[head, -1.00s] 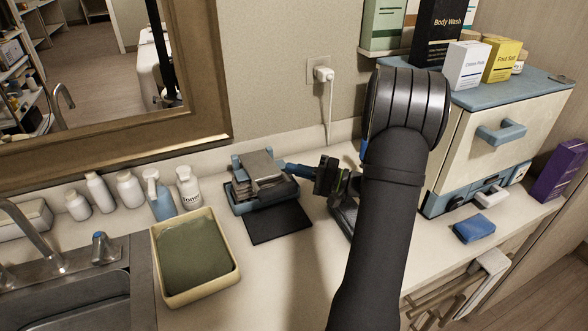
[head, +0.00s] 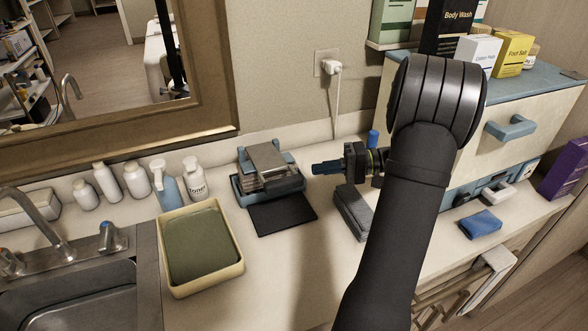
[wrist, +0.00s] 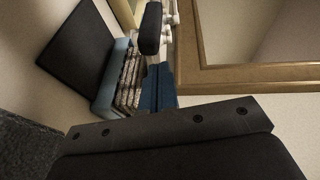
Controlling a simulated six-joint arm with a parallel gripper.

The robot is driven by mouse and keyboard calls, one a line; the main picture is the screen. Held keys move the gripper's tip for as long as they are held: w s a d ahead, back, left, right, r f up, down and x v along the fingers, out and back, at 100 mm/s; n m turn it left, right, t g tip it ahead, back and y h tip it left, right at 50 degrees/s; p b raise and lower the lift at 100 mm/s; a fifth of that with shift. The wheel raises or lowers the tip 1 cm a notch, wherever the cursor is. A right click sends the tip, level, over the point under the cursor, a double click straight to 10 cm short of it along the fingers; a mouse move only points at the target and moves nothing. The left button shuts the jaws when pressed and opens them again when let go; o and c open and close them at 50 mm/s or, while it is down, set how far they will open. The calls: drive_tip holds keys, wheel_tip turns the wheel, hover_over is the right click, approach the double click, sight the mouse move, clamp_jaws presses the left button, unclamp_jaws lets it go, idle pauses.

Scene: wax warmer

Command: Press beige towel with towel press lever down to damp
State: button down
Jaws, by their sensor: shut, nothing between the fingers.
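The towel press (head: 240,190) stands on the counter below the mirror, with a blue-grey base and a metal top plate (head: 266,158). Layered, folded material (head: 280,178) lies under the plate; its beige colour is not clear in the head view. In the wrist view the layers (wrist: 130,80) look brown and pale, beside the blue base (wrist: 108,75). A dark rounded bar (wrist: 150,28) there may be the lever; I cannot be sure. My gripper (head: 318,168), with blue fingertips, is shut and empty just right of the press, apart from it. The fingertips also show in the wrist view (wrist: 158,88).
A black mat (head: 283,212) lies in front of the press. A cream tray of green content (head: 240,268) and several bottles (head: 135,180) are to the left. A dark grey folded cloth (head: 352,212) lies below my gripper. A cabinet (head: 545,120) stands right.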

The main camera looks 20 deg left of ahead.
sight(285, 182)
drive_tip(key=s+a+r+n+h, duration=0.1)
drive_tip(key=h, duration=0.1)
drive_tip(key=s+a+r+g+h, duration=0.1)
drive_tip(key=a+h, duration=0.1)
drive_tip(key=s+a+r+n+h, duration=0.1)
drive_tip(key=s+h, duration=0.1)
drive_tip(key=h, duration=0.1)
drive_tip(key=shift+a+r+n+g, duration=0.25)
drive_tip(key=shift+a+n+g, duration=0.05)
drive_tip(key=a+r+h, duration=0.1)
drive_tip(key=h, duration=0.1)
drive_tip(key=s+a+r+t+h, duration=0.1)
drive_tip(key=r+h, duration=0.1)
drive_tip(key=shift+s+n+t, duration=0.2)
drive_tip(key=shift+n+t, duration=0.1)
wheel_tip(285, 182, up, 10)
drive_tip(key=a+t+h, duration=0.2)
drive_tip(key=t+h, duration=0.3)
drive_tip(key=t, duration=0.1)
drive_tip(key=f, duration=0.4)
drive_tip(key=s+f, duration=0.1)
drive_tip(key=f, duration=0.4)
drive_tip(key=d+f, duration=0.1)
drive_tip(key=f, duration=0.4)
drive_tip(key=shift+s, duration=0.4)
drive_tip(key=shift+s+d+f, duration=0.1)
drive_tip(key=shift+f, duration=0.35)
drive_tip(key=shift+s+d+f, duration=0.1)
drive_tip(key=shift+f, duration=0.3)
